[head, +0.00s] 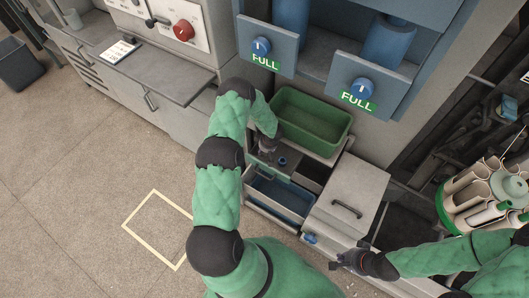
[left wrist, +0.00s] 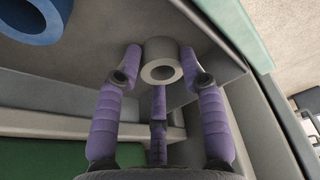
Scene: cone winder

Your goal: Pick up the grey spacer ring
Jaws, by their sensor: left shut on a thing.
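The grey spacer ring (left wrist: 161,48) is a short, thick-walled grey tube in the left wrist view, its round hole facing the camera. It sits between the purple fingertips of my left gripper (left wrist: 160,66), which is shut on it from both sides. In the head view my left gripper (head: 265,153) is in front of the green bin, over the drawer area; the ring cannot be made out there. My right gripper (head: 346,262) is at the lower right, beside the grey cabinet; its fingers are too small to read.
A blue ring (left wrist: 30,18) lies left of the grey one, apart from it; it also shows in the head view (head: 283,160). A green bin (head: 312,118) stands behind. An open blue-lined drawer (head: 283,200) is in front. A grey box with a handle (head: 347,196) stands to the right.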

